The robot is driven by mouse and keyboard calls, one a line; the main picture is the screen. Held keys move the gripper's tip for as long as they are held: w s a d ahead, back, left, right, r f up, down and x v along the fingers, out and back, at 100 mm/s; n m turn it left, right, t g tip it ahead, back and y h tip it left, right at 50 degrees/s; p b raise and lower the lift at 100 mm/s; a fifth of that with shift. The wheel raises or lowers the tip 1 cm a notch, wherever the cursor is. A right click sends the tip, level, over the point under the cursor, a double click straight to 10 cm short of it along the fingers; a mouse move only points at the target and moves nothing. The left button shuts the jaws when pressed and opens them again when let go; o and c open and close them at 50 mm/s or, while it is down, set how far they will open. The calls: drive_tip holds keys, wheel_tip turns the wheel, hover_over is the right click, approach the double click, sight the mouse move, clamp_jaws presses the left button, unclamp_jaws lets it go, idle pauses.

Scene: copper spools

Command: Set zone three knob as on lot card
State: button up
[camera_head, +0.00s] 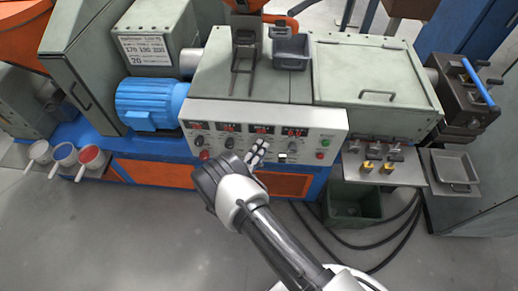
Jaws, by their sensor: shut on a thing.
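The grey control panel (335,122) on the machine's front has a row of red number displays with knobs below them. My gripper (261,146) reaches up to the panel from below, under the third display (261,130) from the left. Its fingers are shut at the third knob's place, and they and the wrist hide that knob and its pointer. The lot card (145,49) is a white sheet on the grey cabinet at the upper left, with a row of numbers and a larger 20 below. The display digits are too small to read surely.
A red button (204,155) sits at the panel's lower left, and green and red buttons are at its right end. A shelf (385,174) with brass pieces juts out at right. A green bin (352,203) and black cables lie on the floor below.

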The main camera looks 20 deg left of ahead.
drive_tip(key=shift+w+r+m+g+y+p, duration=0.15)
drive_tip(key=shift+m+g+y+p, duration=0.4)
drive_tip(key=shift+m, duration=0.9)
drive_tip(key=shift+w+r+m+g+y+p, duration=0.1)
drive_tip(key=shift+r+m+g+y+p, duration=0.4)
drive_tip(key=shift+m, duration=0.95)
drive_tip(key=shift+f, duration=0.25)
drive_tip(key=o, duration=1)
drive_tip(key=shift+s+f, duration=0.1)
drive_tip(key=shift+f, duration=0.05)
drive_tip(key=shift+o, duration=0.3)
drive_tip(key=shift+s, duration=0.1)
